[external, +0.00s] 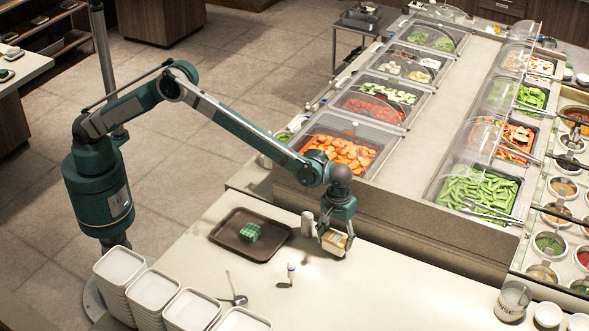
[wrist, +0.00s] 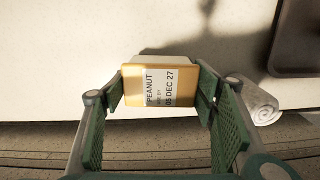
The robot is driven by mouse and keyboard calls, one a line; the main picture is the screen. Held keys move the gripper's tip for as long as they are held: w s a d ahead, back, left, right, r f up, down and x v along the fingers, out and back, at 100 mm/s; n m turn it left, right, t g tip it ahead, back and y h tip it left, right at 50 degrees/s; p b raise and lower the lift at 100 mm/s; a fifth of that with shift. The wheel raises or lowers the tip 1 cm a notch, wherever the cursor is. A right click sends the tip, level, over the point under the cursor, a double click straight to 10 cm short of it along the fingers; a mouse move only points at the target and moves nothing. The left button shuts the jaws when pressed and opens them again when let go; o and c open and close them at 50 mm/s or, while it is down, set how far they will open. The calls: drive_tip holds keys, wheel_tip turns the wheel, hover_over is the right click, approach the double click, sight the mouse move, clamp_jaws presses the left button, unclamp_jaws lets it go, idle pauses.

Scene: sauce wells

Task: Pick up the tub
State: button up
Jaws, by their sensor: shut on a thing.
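The tub (external: 335,241) is small, with a yellow-orange lid and a label; it sits between the fingers of my gripper (external: 338,228) at the near counter, close to the food bar's end. In the wrist view the tub (wrist: 160,85) shows a white label reading "PEANUT" and "05 DEC 27". My gripper (wrist: 160,95) is shut on it, one green finger on each side. I cannot tell for sure whether the tub touches the counter.
A brown tray (external: 225,237) with a green checked item (external: 250,232) lies left of my gripper. White dish stacks (external: 155,288) stand front left.

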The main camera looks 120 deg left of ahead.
sight(336, 238)
wheel_tip(336, 238, up, 8)
drive_tip(key=shift+f, duration=0.15)
